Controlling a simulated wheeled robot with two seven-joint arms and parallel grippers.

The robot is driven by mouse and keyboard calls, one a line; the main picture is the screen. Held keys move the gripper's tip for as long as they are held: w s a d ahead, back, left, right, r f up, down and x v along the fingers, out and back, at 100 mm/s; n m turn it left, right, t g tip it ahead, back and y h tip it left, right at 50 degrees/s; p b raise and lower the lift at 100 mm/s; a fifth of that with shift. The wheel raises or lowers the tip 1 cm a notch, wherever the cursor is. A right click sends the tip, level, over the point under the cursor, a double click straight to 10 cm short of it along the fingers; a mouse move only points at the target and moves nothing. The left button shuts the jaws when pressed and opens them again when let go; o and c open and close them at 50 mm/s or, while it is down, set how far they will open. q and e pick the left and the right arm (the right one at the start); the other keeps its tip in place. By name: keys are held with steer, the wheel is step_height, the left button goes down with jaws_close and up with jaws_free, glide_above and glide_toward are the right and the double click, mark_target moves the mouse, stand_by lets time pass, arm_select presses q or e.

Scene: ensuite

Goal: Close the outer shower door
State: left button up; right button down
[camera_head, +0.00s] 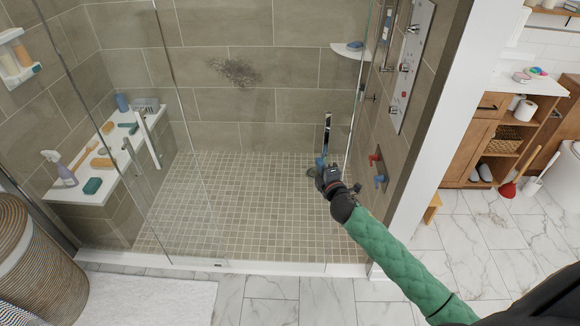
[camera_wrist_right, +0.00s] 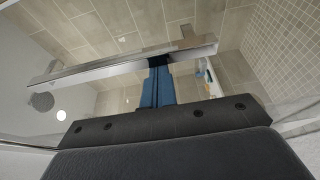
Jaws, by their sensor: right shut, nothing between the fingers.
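The shower's glass doors (camera_head: 255,200) are clear and hard to tell apart, so I cannot tell how far the outer one is open. A slim upright metal handle (camera_head: 327,128) shows near the right side of the opening. In the right wrist view the handle (camera_wrist_right: 105,70) is a long silver bar across the picture. My right gripper (camera_head: 321,162) is at the handle's lower part, with its blue fingers (camera_wrist_right: 158,80) shut and empty. Their tips meet the bar's edge in the picture; I cannot tell whether they touch. A second pale handle (camera_head: 148,140) shows on glass at the left. My left gripper is out of view.
A shower bench (camera_head: 72,192) with bottles and brushes stands behind the glass at left. A low white sill (camera_head: 240,266) runs along the front. A wicker basket (camera_head: 40,265) and white mat (camera_head: 150,300) are front left.

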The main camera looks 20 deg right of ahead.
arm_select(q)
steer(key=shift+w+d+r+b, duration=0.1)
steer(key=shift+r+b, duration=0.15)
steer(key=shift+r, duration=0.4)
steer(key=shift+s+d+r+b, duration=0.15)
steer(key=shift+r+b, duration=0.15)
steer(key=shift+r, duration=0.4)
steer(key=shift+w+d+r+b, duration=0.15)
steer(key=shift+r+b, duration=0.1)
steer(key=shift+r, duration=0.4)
arm_select(e)
steer(key=s+d, duration=0.4)
steer(key=d, duration=0.7)
steer(key=s+d, duration=0.5)
steer(key=d, duration=0.6)
steer(key=shift+s+d, duration=0.15)
steer(key=shift+d, duration=0.2)
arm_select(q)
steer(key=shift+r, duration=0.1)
arm_select(e)
steer(key=shift+a, duration=0.1)
